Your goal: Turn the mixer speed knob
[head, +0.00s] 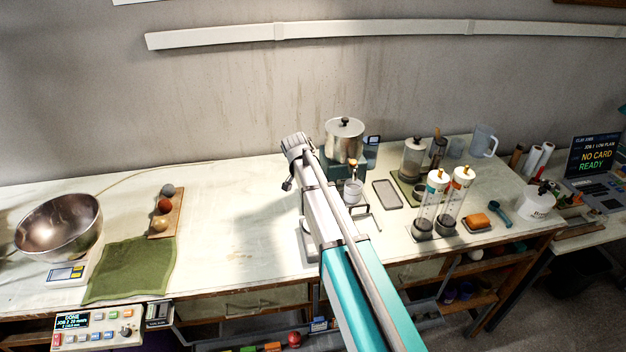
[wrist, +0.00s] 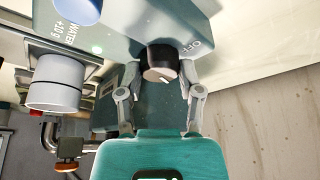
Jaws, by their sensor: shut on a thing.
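The mixer shows in the wrist view as a green-grey housing (wrist: 125,22) marked "OFF". Its speed knob (wrist: 160,62), a short dark cylinder with a pale mark on its end, stands out from the housing. My gripper (wrist: 160,72) has one finger on each side of the knob and is shut on it. In the head view the mixer (head: 344,140) is a dark green base with a lidded steel pot. My arm hides part of it, and the knob and my fingertips cannot be made out there.
A white cup (head: 353,190) stands before the mixer; a grey cylinder (wrist: 54,85) shows beside the housing in the wrist view. Clear tubes (head: 428,205) and a grey tray (head: 386,194) are to the right.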

